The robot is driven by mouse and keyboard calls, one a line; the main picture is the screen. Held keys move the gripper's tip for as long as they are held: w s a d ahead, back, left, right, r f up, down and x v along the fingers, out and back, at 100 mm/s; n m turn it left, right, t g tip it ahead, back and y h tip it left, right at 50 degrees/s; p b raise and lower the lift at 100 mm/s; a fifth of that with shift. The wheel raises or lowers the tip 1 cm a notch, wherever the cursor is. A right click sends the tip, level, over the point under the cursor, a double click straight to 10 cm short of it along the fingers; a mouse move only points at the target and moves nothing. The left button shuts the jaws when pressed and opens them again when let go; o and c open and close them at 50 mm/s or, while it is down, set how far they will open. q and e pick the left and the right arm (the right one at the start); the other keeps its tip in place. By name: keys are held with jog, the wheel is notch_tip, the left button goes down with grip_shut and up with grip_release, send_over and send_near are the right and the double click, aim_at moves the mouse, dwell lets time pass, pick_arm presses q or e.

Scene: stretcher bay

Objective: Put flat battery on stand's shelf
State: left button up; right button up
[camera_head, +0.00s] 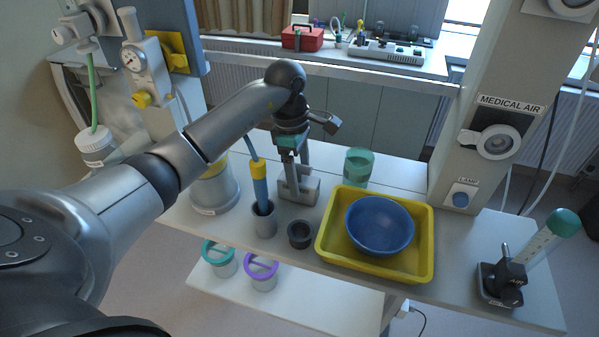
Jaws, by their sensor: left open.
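My left gripper (295,172) reaches down from its black wrist over the white counter, open, with its fingers at a grey block-like object (305,196). I cannot tell whether the fingers touch it, or whether this block is the flat battery, as no label on it can be read. A lower white shelf (335,303) shows below the counter's front edge, and I cannot tell if it is the stand's shelf. A black device (502,284) stands on the counter at the right. My right gripper is not in view.
A yellow tray (327,247) with a blue bowl (379,227) stands right of the gripper. A green cup (357,166), a grey holder (264,220) and a small dark cup (300,235) stand close by.

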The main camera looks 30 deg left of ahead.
pick_arm(q)
jog(key=shift+r, duration=0.1)
jog(key=shift+r, duration=0.35)
jog(key=r, duration=0.3)
jog(key=a+r, duration=0.1)
jog(key=r, duration=0.3)
jog(key=r+b, duration=0.1)
jog(key=r, duration=0.2)
jog(key=shift+s+a+r, duration=0.1)
jog(key=shift+a+r, duration=0.05)
jog(key=shift+o, duration=0.4)
jog(key=shift+r, duration=0.5)
jog(key=f+y+b, duration=0.1)
jog(key=f, duration=0.1)
jog(key=d+f+y+b, duration=0.1)
jog(key=f, duration=0.1)
jog(key=f+b, duration=0.1)
jog(key=f, duration=0.2)
jog(key=shift+d+g+y, duration=0.2)
jog(key=shift+g+y, duration=0.1)
jog(key=shift+y, duration=0.1)
jog(key=shift+a+f+p, duration=0.15)
jog(key=shift+f+p, duration=0.2)
jog(key=shift+f, duration=2.3)
